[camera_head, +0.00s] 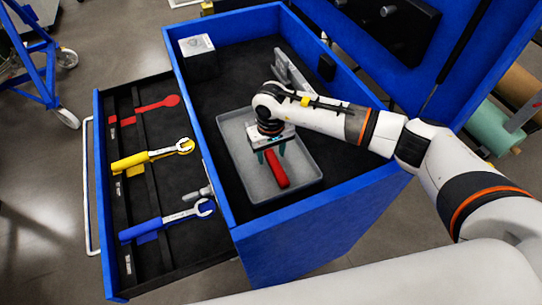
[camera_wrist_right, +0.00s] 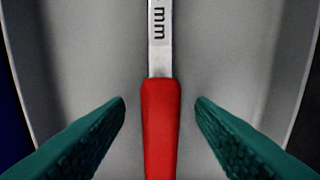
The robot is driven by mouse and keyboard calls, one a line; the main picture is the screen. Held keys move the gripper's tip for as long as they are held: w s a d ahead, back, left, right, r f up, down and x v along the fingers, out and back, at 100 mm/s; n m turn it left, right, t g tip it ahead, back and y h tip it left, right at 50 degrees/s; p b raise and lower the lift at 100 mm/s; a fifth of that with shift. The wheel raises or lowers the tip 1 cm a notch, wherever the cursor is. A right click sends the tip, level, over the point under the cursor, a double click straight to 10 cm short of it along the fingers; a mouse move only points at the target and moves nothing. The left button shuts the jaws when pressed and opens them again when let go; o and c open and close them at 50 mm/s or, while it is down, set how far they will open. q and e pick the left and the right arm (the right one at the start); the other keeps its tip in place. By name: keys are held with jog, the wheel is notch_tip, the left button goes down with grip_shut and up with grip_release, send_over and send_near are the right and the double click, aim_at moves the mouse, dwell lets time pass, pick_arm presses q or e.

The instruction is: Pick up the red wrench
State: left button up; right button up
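The red wrench (camera_head: 278,172) lies in a grey tray (camera_head: 303,170) inside the blue cart. In the right wrist view its red handle (camera_wrist_right: 160,130) runs upright through the middle, and its metal shank with "mm" lettering extends above. Its head is outside that view and hidden under my wrist in the head view. My right gripper (camera_head: 271,154) points down over the wrench. Its green fingers are open on either side of the handle, with a visible gap on both sides in the wrist view (camera_wrist_right: 160,99). My left gripper is not in view.
An open drawer (camera_head: 146,262) at the left holds a yellow wrench (camera_head: 150,157), a blue wrench (camera_head: 165,222) and a red wrench-shaped patch (camera_head: 157,104). A grey-topped block (camera_head: 198,57) sits in the cart's back-left corner. The cart's blue walls surround the tray.

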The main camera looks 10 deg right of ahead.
aim_at(271, 155)
grip_shut()
notch_tip(271, 155, up, 10)
jog(key=b, duration=0.3)
jog(key=shift+b, duration=0.35)
jog(key=c, duration=0.6)
grip_release()
grip_shut()
